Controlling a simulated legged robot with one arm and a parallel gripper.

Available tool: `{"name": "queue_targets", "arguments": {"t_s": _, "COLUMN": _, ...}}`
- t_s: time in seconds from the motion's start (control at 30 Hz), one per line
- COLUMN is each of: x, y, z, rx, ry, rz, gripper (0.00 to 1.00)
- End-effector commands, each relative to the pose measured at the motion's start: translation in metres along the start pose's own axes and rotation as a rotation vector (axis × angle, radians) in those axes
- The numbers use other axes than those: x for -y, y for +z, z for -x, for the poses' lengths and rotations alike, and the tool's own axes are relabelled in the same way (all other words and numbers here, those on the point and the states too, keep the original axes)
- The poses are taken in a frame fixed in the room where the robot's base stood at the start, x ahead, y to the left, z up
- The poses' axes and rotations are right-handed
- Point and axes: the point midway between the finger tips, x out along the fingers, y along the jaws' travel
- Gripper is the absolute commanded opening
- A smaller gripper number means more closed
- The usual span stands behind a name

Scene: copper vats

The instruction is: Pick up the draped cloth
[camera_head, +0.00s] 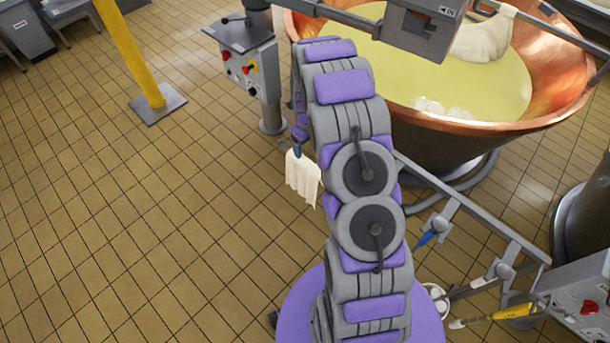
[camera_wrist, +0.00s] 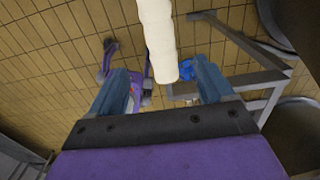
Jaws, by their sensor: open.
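The white draped cloth (camera_head: 303,180) hangs at the left of my arm, in front of the copper vat. In the wrist view the cloth (camera_wrist: 157,38) comes down from the top edge as a pale strip, and its near end shows between my fingers. My gripper (camera_wrist: 159,68) is open, with one blue-grey finger on each side of the cloth and a gap visible at both sides. In the head view my gripper (camera_head: 298,148) is small, at the cloth's top edge, and partly hidden by my arm. What the cloth hangs on is hard to see.
A copper vat (camera_head: 570,88) of yellow liquid stands at the upper right, with a control box (camera_head: 245,65) on a post beside it. A grey rail (camera_head: 480,220) runs along the right, holding a blue-handled tool (camera_head: 427,238). A yellow post (camera_head: 130,45) stands upper left. The tiled floor at left is clear.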

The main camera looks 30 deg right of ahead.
Motion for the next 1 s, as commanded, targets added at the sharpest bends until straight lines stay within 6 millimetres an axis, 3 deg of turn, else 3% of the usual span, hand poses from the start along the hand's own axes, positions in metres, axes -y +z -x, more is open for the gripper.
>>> {"name": "queue_targets", "arguments": {"t_s": 0.4, "x": -0.001, "y": -0.001, "z": -0.083, "rx": -0.003, "ry": 0.002, "rz": 0.001, "gripper": 0.81}}
{"name": "queue_targets", "arguments": {"t_s": 0.73, "x": -0.001, "y": 0.001, "z": -0.108, "rx": 0.001, "ry": 0.000, "rz": 0.002, "gripper": 0.81}}
{"name": "queue_targets", "arguments": {"t_s": 1.0, "x": -0.002, "y": 0.002, "z": -0.144, "rx": -0.002, "ry": 0.002, "rz": 0.002, "gripper": 0.81}}
